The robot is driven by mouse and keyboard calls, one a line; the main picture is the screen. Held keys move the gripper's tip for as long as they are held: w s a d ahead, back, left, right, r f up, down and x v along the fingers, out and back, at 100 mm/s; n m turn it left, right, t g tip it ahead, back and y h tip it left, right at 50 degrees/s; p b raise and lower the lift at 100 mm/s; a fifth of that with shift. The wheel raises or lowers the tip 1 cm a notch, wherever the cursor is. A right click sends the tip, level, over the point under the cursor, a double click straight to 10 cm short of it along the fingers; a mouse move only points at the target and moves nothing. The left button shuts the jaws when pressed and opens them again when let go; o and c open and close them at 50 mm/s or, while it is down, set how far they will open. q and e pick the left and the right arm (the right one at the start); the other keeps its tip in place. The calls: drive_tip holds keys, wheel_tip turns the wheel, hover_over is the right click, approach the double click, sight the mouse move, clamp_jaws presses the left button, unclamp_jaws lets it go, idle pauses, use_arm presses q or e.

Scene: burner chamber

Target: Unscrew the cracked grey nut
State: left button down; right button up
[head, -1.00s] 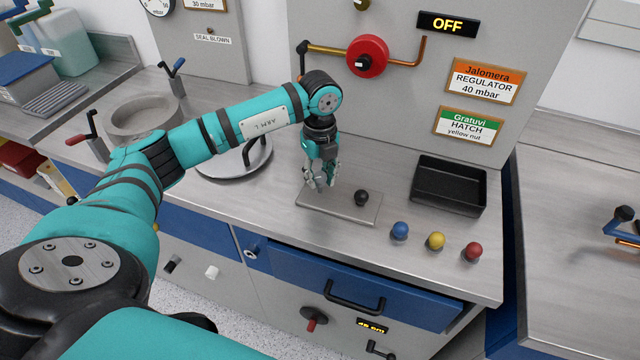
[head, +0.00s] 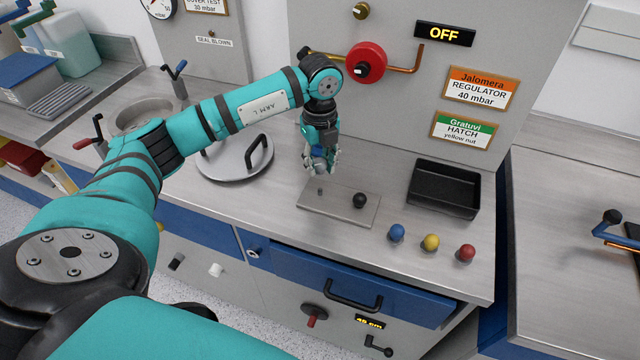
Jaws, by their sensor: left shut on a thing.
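My left gripper (head: 319,170) points down, shut, just above the left part of a flat metal plate (head: 338,222) on the bench. A small greyish thing shows between its fingertips; it looks like the grey nut, but the fingers hide most of it and I see no crack. A short bare stud (head: 320,191) stands on the plate below the fingertips, apart from them. A black round knob (head: 359,200) sits on the plate to the right. My right gripper is not in view.
A black tray (head: 444,190) lies to the right. Blue (head: 397,232), yellow (head: 431,242) and red (head: 467,252) balls stand near the front edge. A round lid with a handle (head: 232,160) lies left of the plate. A red wheel (head: 367,63) is on the panel behind.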

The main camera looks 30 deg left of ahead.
use_arm(q)
drive_tip(key=shift+r, duration=0.6)
drive_tip(key=shift+f, duration=0.1)
